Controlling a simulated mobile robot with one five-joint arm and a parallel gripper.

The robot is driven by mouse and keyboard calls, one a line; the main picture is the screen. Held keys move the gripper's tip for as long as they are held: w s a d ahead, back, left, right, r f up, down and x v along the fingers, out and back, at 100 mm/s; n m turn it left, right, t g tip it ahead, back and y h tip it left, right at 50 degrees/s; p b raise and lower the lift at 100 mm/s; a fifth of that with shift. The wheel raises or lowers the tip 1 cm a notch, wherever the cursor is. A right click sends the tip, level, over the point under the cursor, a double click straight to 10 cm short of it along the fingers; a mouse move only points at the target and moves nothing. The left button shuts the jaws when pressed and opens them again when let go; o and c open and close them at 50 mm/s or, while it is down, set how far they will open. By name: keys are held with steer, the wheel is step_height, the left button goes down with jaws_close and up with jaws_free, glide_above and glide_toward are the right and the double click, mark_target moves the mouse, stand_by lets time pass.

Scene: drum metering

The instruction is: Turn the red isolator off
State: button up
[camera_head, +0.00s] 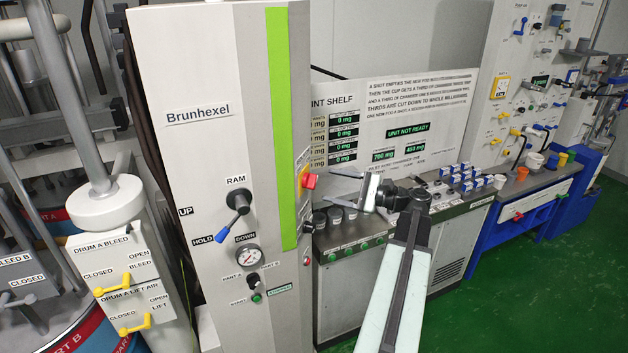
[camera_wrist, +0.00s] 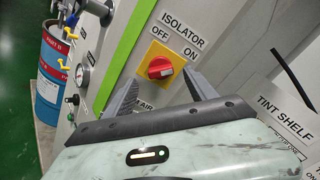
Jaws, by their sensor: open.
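The red isolator (camera_wrist: 159,68) is a red knob on a yellow square plate, on the side of the cabinet. It also shows edge-on in the head view (camera_head: 309,181). In the wrist view the word OFF is above its left part and ON is to its right. A pale mark on the knob points roughly right, towards the ON side. My gripper (camera_wrist: 162,76) is open, with one finger on each side of the knob in the picture. In the head view my gripper (camera_head: 333,188) is to the right of the isolator, with a gap between them.
The Brunhexel cabinet (camera_head: 205,110) carries a ram lever (camera_head: 236,217) and a gauge (camera_head: 248,258) on its front. A tint shelf bench (camera_head: 400,222) with several cups stands behind my arm. Drums with yellow valve handles stand at left. Green floor is clear at right.

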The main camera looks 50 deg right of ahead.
mark_target(316, 182)
steer(key=x, duration=0.6)
steer(key=shift+w, duration=0.3)
steer(key=c, duration=1.4)
